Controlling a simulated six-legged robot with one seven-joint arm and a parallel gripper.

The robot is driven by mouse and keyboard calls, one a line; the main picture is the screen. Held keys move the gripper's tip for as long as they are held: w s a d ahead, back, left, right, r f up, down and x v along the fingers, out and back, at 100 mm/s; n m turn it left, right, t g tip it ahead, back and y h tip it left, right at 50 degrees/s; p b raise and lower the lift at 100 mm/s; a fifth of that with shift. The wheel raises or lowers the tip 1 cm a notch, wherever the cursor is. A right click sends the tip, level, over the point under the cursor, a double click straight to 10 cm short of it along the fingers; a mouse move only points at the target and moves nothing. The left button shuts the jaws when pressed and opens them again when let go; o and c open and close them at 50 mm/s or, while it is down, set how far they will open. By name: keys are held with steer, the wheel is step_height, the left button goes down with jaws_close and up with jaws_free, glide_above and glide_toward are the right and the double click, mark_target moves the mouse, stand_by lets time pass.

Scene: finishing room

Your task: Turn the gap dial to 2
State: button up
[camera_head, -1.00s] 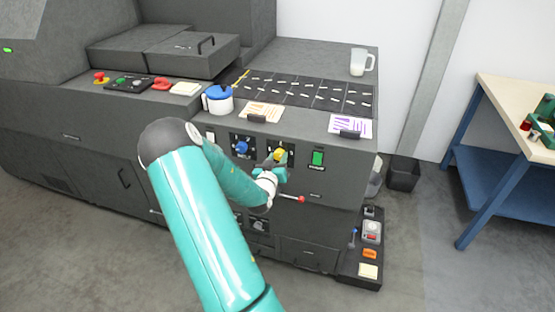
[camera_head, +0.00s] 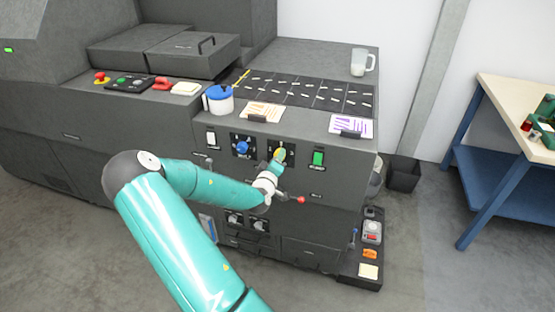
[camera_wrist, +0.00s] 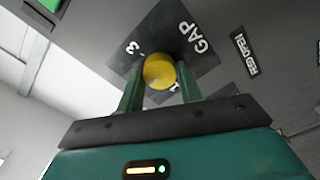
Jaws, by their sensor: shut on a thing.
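The gap dial (camera_head: 280,153) is a round yellow knob on the dark front panel of the large grey machine. In the wrist view the dial (camera_wrist: 158,70) sits between the two green fingers of my gripper (camera_wrist: 160,82), which is shut on it. The black GAP plate (camera_wrist: 178,32) behind it shows a "3" to the left of the knob. Another digit at the lower right is partly hidden by the knob and a finger. I cannot make out the dial's pointer. In the head view my gripper (camera_head: 277,162) reaches the dial from below.
A blue dial (camera_head: 242,148) is to the left and a green switch (camera_head: 318,158) to the right. A red-tipped lever (camera_head: 300,199) sticks out just below my gripper. A blue-lidded pot (camera_head: 218,99) and a clear jug (camera_head: 361,63) stand on the machine top.

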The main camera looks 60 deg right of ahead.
steer(key=shift+s, duration=0.1)
stand_by(0.3)
steer(key=o, duration=1)
steer(key=s+a, duration=0.2)
steer(key=a, duration=1.1)
steer(key=shift+a, duration=0.35)
